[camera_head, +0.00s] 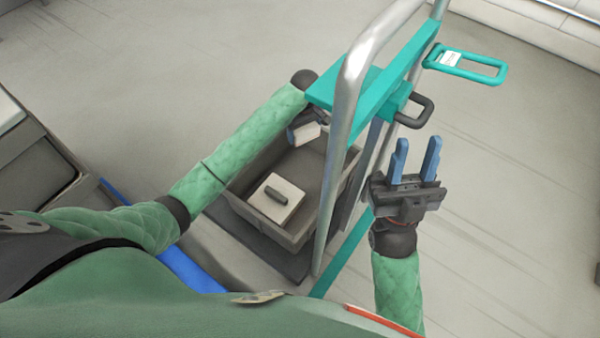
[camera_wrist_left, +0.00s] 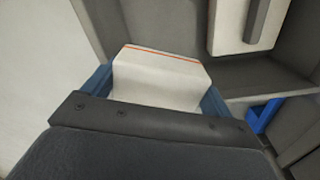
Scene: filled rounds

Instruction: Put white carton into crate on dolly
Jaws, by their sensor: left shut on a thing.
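A grey crate (camera_head: 236,203) sits low on the dolly, behind its metal handle frame (camera_head: 343,140). My left gripper (camera_head: 305,130) reaches in over the far part of the crate. It is shut on a white carton (camera_head: 307,134), which is partly hidden by the gripper. In the left wrist view the white carton (camera_wrist_left: 160,75) has an orange line along its edge and sits between the blue fingers. Crate walls surround it there; I cannot tell whether it touches the floor. My right gripper (camera_head: 417,158) is open and empty, right of the handle frame.
A white box with a dark grey strip (camera_head: 276,197) lies in the near part of the crate; it also shows in the left wrist view (camera_wrist_left: 245,22). A teal bar (camera_head: 400,60) crosses the handle frame. Another grey container (camera_head: 35,165) stands at left.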

